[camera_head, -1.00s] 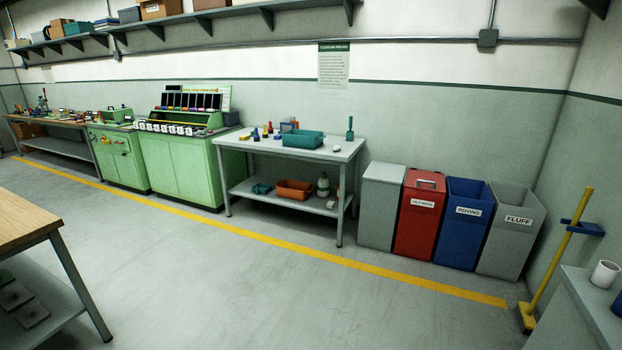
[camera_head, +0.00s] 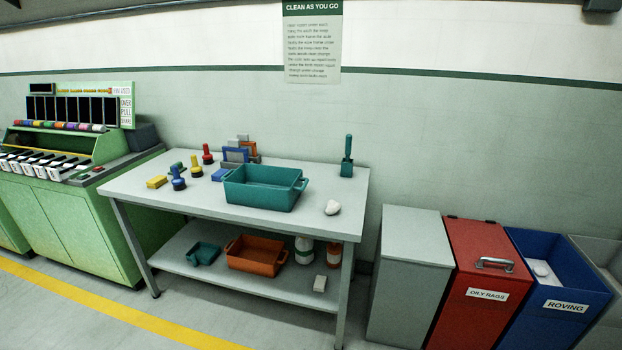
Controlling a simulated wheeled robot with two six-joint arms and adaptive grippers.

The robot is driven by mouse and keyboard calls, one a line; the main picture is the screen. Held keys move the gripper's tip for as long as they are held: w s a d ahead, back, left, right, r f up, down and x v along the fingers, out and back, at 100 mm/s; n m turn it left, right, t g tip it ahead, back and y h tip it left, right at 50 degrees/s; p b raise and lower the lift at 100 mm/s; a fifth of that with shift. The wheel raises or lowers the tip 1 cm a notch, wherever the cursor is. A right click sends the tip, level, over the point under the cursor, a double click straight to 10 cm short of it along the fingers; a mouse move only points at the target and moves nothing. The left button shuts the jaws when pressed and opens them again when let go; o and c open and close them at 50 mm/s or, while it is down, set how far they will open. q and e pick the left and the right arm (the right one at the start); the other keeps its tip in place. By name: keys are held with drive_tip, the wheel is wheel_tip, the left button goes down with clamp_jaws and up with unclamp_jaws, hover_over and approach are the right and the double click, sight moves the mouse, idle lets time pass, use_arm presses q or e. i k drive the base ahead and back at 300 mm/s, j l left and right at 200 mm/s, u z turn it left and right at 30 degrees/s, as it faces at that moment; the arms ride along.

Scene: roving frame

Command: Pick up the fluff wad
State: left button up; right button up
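A small white wad (camera_head: 332,207), which looks like the fluff wad, lies on the right part of the grey work table (camera_head: 225,212) top. It is to the right of the teal tub (camera_head: 262,190) and apart from it. Neither of my grippers shows in the head view.
Brushes, blocks and a teal upright tool (camera_head: 347,158) stand on the table. The lower shelf holds an orange tub (camera_head: 256,256) and bottles. To the right stand a grey bin (camera_head: 408,280), a red oily rags bin (camera_head: 475,290) and a blue roving bin (camera_head: 560,285). Floor in front is clear.

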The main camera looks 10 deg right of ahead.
sight(333, 207)
drive_tip(key=i+u, duration=0.1)
drive_tip(key=i, duration=0.6)
drive_tip(key=i+l+u, duration=0.1)
drive_tip(key=i, duration=0.6)
